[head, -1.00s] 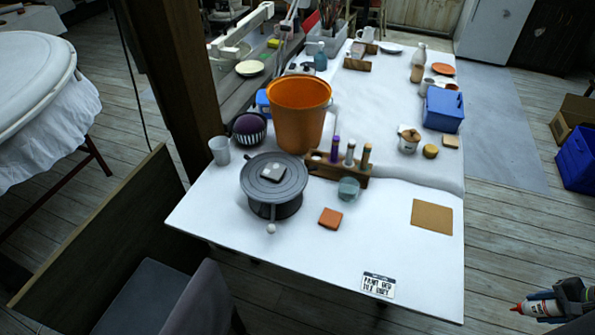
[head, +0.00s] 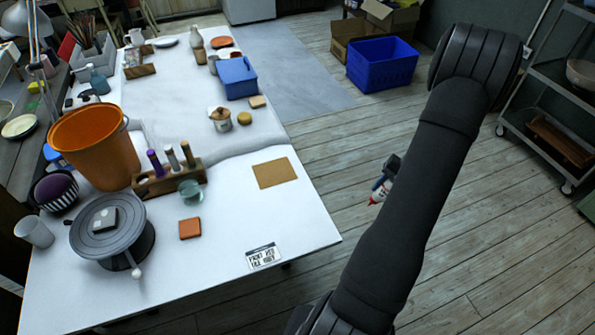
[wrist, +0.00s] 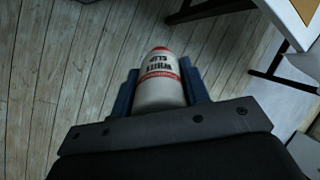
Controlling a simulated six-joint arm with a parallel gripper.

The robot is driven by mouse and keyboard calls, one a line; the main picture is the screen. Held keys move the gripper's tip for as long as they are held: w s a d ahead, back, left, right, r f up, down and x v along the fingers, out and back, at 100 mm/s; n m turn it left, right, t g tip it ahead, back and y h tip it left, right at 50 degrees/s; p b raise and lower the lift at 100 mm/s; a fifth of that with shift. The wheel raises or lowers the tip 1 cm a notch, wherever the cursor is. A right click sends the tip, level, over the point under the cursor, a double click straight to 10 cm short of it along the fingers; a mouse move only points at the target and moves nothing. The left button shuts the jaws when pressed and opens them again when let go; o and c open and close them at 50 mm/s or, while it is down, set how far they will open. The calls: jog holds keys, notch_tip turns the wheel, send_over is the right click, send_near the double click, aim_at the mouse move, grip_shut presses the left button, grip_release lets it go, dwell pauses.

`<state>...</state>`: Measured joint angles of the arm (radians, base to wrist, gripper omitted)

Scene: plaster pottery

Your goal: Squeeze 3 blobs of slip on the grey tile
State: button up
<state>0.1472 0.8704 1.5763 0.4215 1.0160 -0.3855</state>
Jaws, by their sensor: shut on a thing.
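My gripper (head: 387,180) is shut on a white squeeze bottle (head: 375,196) with a red tip, out over the floor to the right of the table. In the wrist view the bottle (wrist: 160,88) shows a label reading "WHITE SLIP" and sits between the blue fingers of my gripper (wrist: 158,78).
A wooden rack (head: 168,182), a glass cup (head: 191,191), an orange bucket (head: 96,145) and a white cup (head: 34,231) stand near the turntable.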

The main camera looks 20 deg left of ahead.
jog(key=shift+w+d+r, duration=0.2)
jog(key=shift+w+r, duration=0.05)
jog(key=shift+w, duration=0.05)
jog(key=s+a+r, duration=0.3)
jog(key=a, duration=1)
jog(key=s+a+r+h, duration=0.1)
jog(key=s+a+r, duration=0.2)
jog(key=a, duration=1)
jog(key=s+a+r, duration=0.3)
jog(key=a+r, duration=0.1)
jog(key=a, duration=0.9)
jog(key=s+a+r, duration=0.4)
jog(key=s+a, duration=1)
jog(key=s, duration=0.2)
jog(key=s+a+r, duration=0.1)
jog(key=s+a, duration=0.2)
jog(key=s, duration=0.6)
jog(key=s+a+r, duration=0.2)
jog(key=s+a, duration=0.2)
jog(key=s, duration=0.6)
jog(key=shift+h, duration=0.4)
